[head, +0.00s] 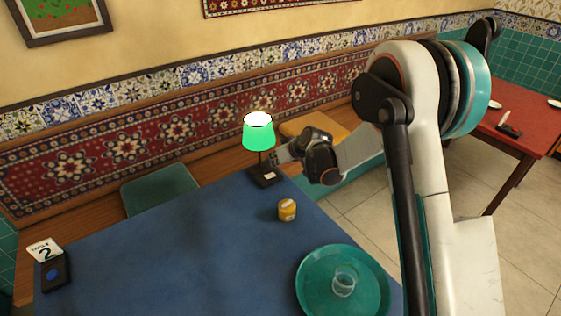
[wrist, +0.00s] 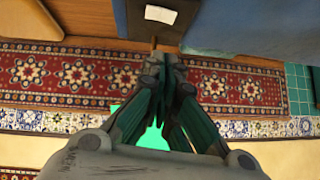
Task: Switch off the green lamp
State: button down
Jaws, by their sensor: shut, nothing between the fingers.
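The green lamp (head: 258,136) stands upright at the far edge of the blue table, and its top glows bright white. Its dark base (head: 264,178) has a pale patch on top. My gripper (head: 275,159) is beside the lamp's stem, just below the shade, with the fingers together and empty. I cannot tell whether it touches the lamp. In the wrist view the closed fingertips (wrist: 165,60) point toward the dark base with its white patch (wrist: 160,14). Part of the green shade (wrist: 152,138) shows behind the fingers.
The blue table (head: 180,250) holds a yellow jar (head: 287,210), a teal tray (head: 312,285) with a clear glass (head: 344,281), and a table number sign (head: 44,249) by a dark box with a blue button (head: 54,272). A patterned bench back runs behind the lamp.

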aim_at(271, 176)
jog(key=b+x, duration=0.1)
jog(key=x, duration=0.2)
jog(key=shift+w+a+f, duration=0.15)
jog(key=shift+f, duration=0.2)
notch_tip(271, 176, down, 2)
jog(key=shift+f+b, duration=0.15)
jog(key=shift+b, duration=0.45)
jog(key=shift+s+a+f, duration=0.1)
jog(key=shift+s+f, duration=0.1)
jog(key=shift+f, duration=0.4)
